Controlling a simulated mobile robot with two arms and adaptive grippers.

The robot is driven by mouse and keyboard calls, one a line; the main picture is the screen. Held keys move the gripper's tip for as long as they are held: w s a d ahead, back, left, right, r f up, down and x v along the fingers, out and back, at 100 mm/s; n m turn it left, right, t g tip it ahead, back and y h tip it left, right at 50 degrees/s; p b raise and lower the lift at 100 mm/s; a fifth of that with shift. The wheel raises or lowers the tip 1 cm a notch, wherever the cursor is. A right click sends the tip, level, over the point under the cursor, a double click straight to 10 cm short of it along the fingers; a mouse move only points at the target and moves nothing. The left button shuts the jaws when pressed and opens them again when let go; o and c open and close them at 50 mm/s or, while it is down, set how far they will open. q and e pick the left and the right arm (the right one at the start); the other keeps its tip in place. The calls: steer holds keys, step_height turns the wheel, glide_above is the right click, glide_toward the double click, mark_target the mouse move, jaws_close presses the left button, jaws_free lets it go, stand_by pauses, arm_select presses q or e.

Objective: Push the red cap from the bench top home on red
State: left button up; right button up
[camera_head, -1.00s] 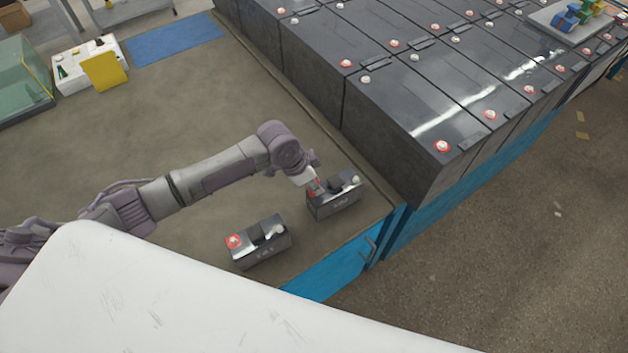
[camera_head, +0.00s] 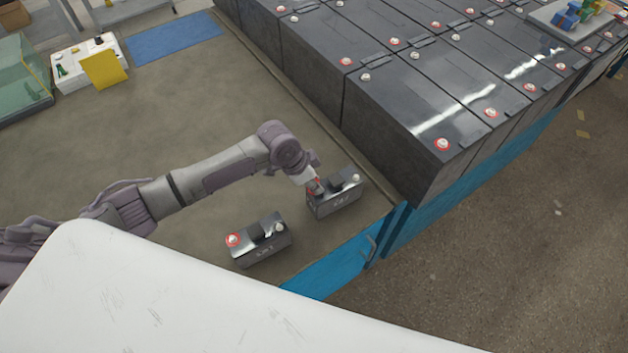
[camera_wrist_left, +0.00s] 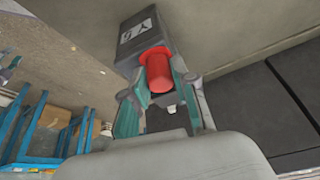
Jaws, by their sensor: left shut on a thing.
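My left gripper (camera_head: 314,189) is shut on the red cap (camera_wrist_left: 158,72), with one finger on each side of it in the left wrist view. The cap is a red cylinder with a wider red rim, and the rim is against or very near the battery. In the head view the gripper is at the left end of the right-hand small dark battery (camera_head: 336,203), whose other end carries a bare pale terminal (camera_head: 356,180). The battery also shows in the left wrist view (camera_wrist_left: 137,32). The terminal under the cap is hidden. My right gripper is out of view.
Another small battery (camera_head: 262,247) with a red-ringed terminal stands to the left on the brown bench top (camera_head: 190,90). Rows of large dark batteries (camera_head: 400,140) rise beyond the bench's right edge. A blue mat (camera_head: 175,38) and white tray (camera_head: 75,77) lie at the back left.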

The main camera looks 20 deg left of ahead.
arm_select(q)
steer(key=shift+f, duration=0.2)
steer(key=o, duration=1.3)
steer(key=shift+o, duration=0.2)
steer(key=shift+r, duration=0.2)
steer(key=shift+r+p, duration=3.4)
steer(key=shift+p, duration=0.25)
